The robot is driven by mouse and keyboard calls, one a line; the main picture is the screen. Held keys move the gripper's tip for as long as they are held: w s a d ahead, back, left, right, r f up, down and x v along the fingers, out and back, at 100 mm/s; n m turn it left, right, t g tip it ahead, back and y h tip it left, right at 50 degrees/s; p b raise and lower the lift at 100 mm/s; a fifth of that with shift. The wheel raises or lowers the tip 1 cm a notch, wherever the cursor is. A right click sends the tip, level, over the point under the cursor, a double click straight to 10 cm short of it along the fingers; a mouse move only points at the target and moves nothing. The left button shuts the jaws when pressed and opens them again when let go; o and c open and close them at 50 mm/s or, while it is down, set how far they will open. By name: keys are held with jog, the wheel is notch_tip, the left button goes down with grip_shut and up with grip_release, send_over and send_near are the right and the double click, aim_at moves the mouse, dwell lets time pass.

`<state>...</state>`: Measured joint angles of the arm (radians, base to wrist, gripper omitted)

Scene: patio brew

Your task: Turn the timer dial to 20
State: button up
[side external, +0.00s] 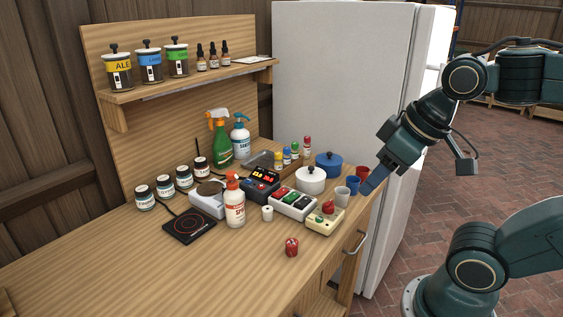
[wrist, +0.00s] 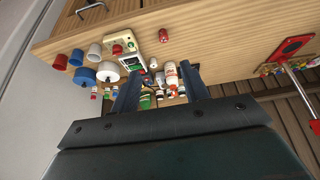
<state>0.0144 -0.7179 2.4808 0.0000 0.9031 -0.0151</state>
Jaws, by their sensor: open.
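A cream box with a red knob (side external: 327,209) on its top stands near the front edge of the wooden counter. I take this knob for the timer dial; its markings are too small to read. In the wrist view the red knob (wrist: 117,49) shows at the upper left, outside the space between my fingers. My gripper (side external: 368,187) is near the counter's right end, beside the cups, to the right of the box and apart from the knob. In the wrist view my gripper (wrist: 160,80) has its two fingers spread, with nothing held.
A grey cup (side external: 342,197), blue cup (side external: 353,184) and red cup (side external: 362,173) stand close to my gripper. A white pot (side external: 310,180) and button panel (side external: 292,204) flank the box. A small red item (side external: 291,246) sits in front, with bare counter around it.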

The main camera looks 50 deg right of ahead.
jog(key=shift+w+d, duration=0.2)
jog(key=shift+w, duration=0.2)
jog(key=shift+c, duration=0.2)
jog(key=g, duration=0.5)
send_over(329, 202)
notch_tip(329, 202, down, 8)
jog(key=shift+r, duration=0.15)
notch_tip(329, 202, down, 14)
jog(key=shift+r, duration=0.1)
jog(key=c, duration=0.7)
